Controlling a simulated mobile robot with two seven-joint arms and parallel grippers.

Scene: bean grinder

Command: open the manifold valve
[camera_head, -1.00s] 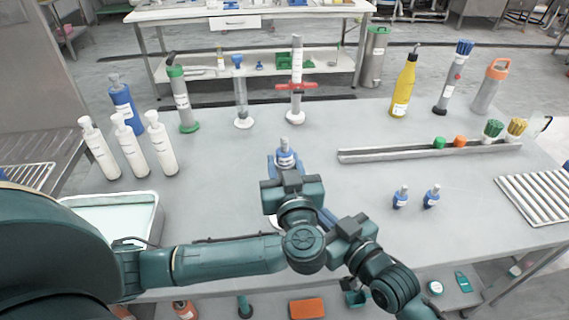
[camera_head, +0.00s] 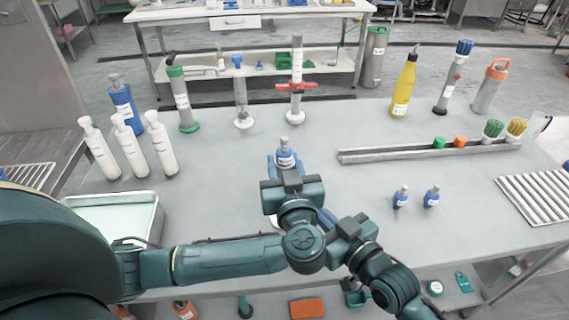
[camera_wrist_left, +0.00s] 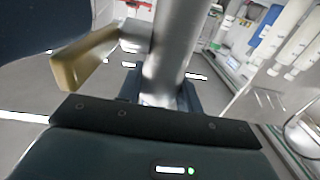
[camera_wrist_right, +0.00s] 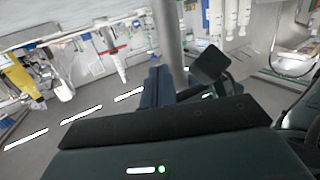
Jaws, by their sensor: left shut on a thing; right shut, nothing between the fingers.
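My left gripper (camera_head: 286,165) is near the table's middle, by a labelled blue object (camera_head: 285,157) with a grey top. In the left wrist view its fingers (camera_wrist_left: 160,95) are shut around the lower part of a grey metal post (camera_wrist_left: 172,50). A brass-coloured lever-like piece (camera_wrist_left: 85,60) sticks out to the left of the post, apart from the fingers. I cannot tell whether this is the manifold valve's handle. My right gripper (camera_wrist_right: 158,85) is shut and empty close beside a metal post (camera_wrist_right: 168,35). In the head view my arms hide most of it.
Two small blue bottles (camera_head: 400,197) (camera_head: 431,196) stand right of my arms. A long grey rail (camera_head: 380,154) and a roller rack (camera_head: 540,195) lie farther right. White bottles (camera_head: 130,145) and a pale tray (camera_head: 115,215) are at left.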

